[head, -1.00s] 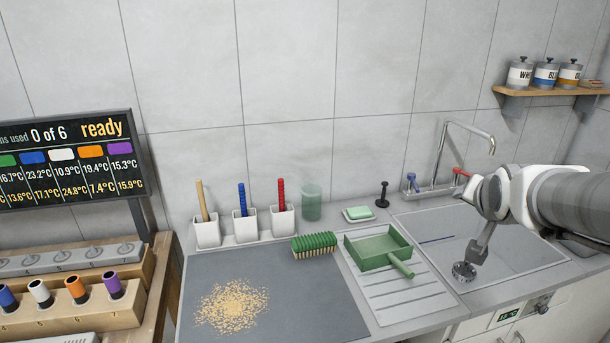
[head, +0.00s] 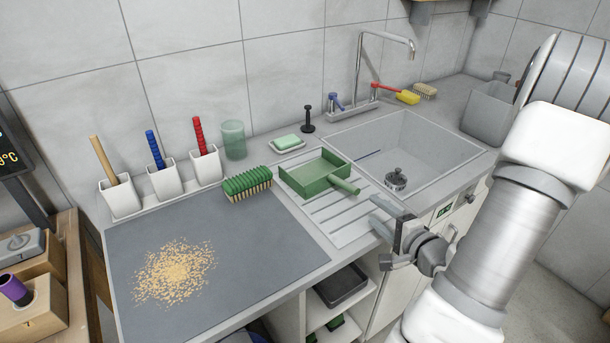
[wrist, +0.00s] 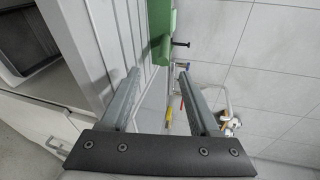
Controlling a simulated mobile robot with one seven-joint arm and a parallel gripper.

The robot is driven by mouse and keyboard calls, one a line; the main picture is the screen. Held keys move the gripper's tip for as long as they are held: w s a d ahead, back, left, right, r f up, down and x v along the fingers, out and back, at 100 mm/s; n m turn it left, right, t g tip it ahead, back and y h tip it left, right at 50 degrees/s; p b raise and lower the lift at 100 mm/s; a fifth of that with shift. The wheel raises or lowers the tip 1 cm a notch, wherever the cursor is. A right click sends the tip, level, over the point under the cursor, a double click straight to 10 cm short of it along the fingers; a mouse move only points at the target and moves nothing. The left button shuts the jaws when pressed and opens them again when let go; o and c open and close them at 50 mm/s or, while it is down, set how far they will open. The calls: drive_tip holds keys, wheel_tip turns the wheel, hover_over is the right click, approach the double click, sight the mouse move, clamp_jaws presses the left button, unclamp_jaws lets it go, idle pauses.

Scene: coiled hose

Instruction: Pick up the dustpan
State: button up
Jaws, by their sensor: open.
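The green dustpan (head: 300,184) lies on the ribbed draining board (head: 341,224) left of the sink, its handle (head: 345,186) pointing right and toward the front. In the head view my gripper (head: 380,212) is near the board's front edge, a little in front of and right of the handle, apart from it. In the wrist view my gripper (wrist: 158,72) is open, with nothing between its fingers. Part of the green dustpan (wrist: 161,35) shows beyond the fingertips there; most of it is out of frame.
A green brush (head: 247,184) sits left of the dustpan, by a grey mat (head: 240,245) with scattered crumbs (head: 175,273). A soap dish (head: 287,145) and a black stopper (head: 308,120) stand behind. The sink (head: 420,150) with its tap is to the right. Open shelves (head: 325,318) lie below the counter.

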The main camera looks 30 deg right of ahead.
sight(343, 187)
drive_tip(key=shift+a+f+m+t+y, duration=0.15)
drive_tip(key=shift+a+m+t+y, duration=0.15)
drive_tip(key=shift+a+m, duration=0.15)
drive_tip(key=b+x, duration=0.2)
drive_tip(key=b, duration=0.1)
drive_tip(key=shift+f, duration=0.2)
drive_tip(key=x, duration=0.3)
drive_tip(key=b+x, duration=0.1)
drive_tip(key=x, duration=0.5)
drive_tip(key=shift+w+r, duration=0.1)
drive_tip(key=shift+r, duration=0.15)
drive_tip(key=shift+d+r+b+x, duration=0.15)
drive_tip(key=shift+b+x, duration=0.25)
drive_tip(key=shift+x, duration=1.05)
drive_tip(key=shift+d+r+b+x, duration=0.1)
drive_tip(key=shift+b+x, duration=0.25)
drive_tip(key=shift+x, duration=1.15)
clamp_jaws()
